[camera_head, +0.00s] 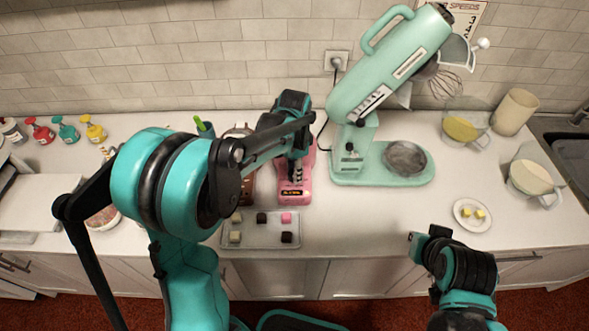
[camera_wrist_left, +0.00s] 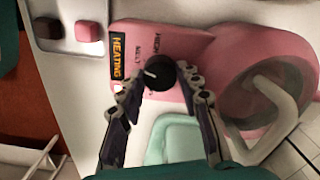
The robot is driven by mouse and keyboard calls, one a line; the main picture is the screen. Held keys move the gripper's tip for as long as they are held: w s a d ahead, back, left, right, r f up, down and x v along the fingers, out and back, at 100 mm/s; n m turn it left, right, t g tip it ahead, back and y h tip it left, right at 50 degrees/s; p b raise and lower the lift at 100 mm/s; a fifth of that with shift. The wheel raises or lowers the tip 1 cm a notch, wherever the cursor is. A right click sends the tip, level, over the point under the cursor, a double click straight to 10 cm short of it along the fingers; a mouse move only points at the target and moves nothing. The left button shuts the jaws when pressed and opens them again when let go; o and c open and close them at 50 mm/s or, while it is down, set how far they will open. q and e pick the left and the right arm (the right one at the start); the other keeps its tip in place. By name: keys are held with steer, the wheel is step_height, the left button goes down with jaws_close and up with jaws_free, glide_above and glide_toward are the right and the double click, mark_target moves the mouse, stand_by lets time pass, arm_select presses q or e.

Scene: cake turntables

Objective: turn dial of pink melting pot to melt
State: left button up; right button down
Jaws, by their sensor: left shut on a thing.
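The pink melting pot (camera_head: 292,196) stands on the counter, partly hidden by my left arm in the head view. In the left wrist view its pink base (camera_wrist_left: 190,40) has a black dial (camera_wrist_left: 160,73) with a white pointer mark facing left and slightly up. HIGH and MELT labels are printed beside the dial, and a display (camera_wrist_left: 117,56) reads HEATING. My left gripper (camera_head: 296,176) is shut on the dial, with a finger on either side in the left wrist view (camera_wrist_left: 158,86). My right gripper (camera_head: 418,240) is at the lower right, away from the pot; its finger opening is unclear.
A mint stand mixer (camera_head: 385,70) stands right of the pot. A tray (camera_head: 262,233) of small sweets lies in front. A plate (camera_head: 472,225) with yellow cubes and glass jugs (camera_head: 465,128) are at the right. Colored bottles (camera_head: 67,130) stand at the left. The counter front-center is clear.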

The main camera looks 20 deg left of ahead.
arm_select(q)
steer(key=shift+m, duration=0.7)
steer(key=o, duration=1.2)
steer(key=shift+c, duration=0.2)
steer(key=shift+r, duration=0.15)
step_height(320, 180, up, 8)
steer(key=shift+f, duration=0.1)
